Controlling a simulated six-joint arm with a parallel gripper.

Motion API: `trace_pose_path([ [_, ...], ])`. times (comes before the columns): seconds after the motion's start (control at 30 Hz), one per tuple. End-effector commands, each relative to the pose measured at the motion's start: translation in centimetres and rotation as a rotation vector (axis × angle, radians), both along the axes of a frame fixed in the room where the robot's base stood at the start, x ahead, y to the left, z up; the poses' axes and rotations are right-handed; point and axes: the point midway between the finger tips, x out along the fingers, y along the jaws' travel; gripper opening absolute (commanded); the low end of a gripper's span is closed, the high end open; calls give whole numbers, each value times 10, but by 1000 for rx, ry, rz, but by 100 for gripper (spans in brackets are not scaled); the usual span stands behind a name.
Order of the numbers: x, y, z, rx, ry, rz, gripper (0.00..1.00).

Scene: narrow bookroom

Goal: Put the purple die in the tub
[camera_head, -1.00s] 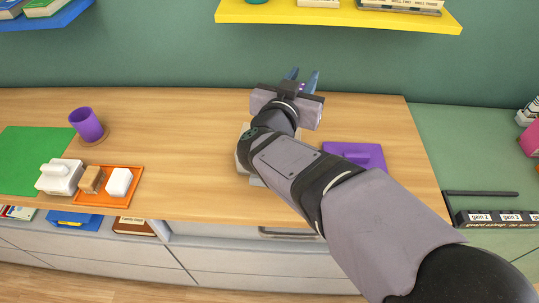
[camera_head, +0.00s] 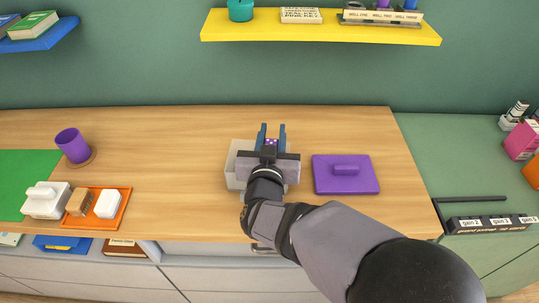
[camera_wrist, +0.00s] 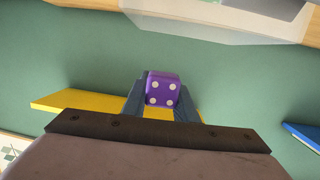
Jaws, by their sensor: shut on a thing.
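My gripper (camera_head: 271,134) is shut on the purple die (camera_head: 271,142), which shows between the two blue fingers. In the wrist view the purple die (camera_wrist: 162,89) shows white pips and sits between the fingertips. The tub (camera_head: 236,157) is a pale, whitish open box on the wooden table, partly hidden behind my gripper and wrist. In the head view my gripper overlaps the tub; how high the die is above it I cannot tell. A pale see-through container edge (camera_wrist: 220,18) shows at the top of the wrist view.
A purple lid with a handle (camera_head: 346,174) lies right of the tub. At left are a purple cup (camera_head: 72,145) on a coaster, a white butter-dish-like box (camera_head: 45,202), and an orange tray (camera_head: 124,207) with small blocks. A yellow shelf (camera_head: 320,28) hangs above.

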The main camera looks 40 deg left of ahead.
Motion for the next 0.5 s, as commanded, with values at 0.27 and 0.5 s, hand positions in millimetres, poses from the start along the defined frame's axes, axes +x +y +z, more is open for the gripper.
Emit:
trace_pose_path([
  [0.27,0,0,-24,1,-1,0,4],
  [0.5,0,0,-36,-3,0,-1,4],
])
